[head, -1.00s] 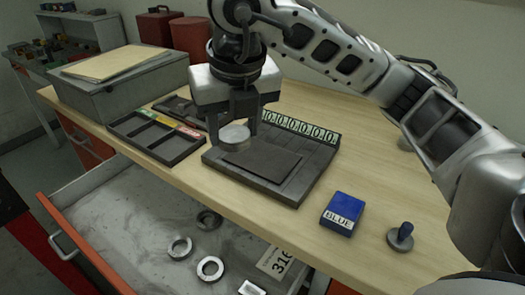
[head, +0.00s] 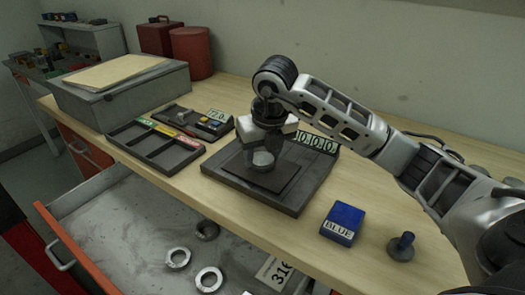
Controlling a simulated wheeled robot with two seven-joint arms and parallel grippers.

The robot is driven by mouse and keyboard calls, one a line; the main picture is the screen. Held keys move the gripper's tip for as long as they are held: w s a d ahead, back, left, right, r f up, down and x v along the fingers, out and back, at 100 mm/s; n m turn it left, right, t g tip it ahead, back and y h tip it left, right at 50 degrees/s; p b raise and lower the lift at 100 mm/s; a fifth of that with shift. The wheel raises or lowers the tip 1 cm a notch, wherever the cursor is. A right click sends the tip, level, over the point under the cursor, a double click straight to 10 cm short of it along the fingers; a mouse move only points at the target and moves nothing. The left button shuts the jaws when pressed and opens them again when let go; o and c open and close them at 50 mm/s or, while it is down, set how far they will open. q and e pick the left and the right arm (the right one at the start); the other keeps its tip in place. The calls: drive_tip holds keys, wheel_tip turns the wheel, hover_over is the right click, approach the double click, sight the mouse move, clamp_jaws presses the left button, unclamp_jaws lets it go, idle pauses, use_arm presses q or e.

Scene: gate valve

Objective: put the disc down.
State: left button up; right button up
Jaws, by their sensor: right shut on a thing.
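My right gripper (head: 262,156) is shut on a light grey metal disc (head: 262,160), which shows between its fingers. The gripper points down over the dark square pad (head: 282,183) on the grey block-like base (head: 235,184), near the pad's middle. The disc is low over the pad; I cannot tell whether it touches it. The fingers hide part of the disc. A strip with green-white digits (head: 320,143) runs along the base's back edge, partly hidden by my gripper. My left gripper is not in view.
A black three-compartment tray (head: 160,153) lies left of the base. A blue block marked BLUE (head: 342,222) and a dark knobbed stamp (head: 401,246) stand to the right. The open drawer (head: 130,235) in front holds several metal rings. A grey case (head: 120,95) stands back left.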

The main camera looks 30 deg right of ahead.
drive_tip(key=shift+f, duration=0.1)
drive_tip(key=shift+f, duration=0.1)
drive_tip(key=o, duration=1.2)
drive_tip(key=v, duration=1.2)
drive_tip(key=shift+p, duration=0.3)
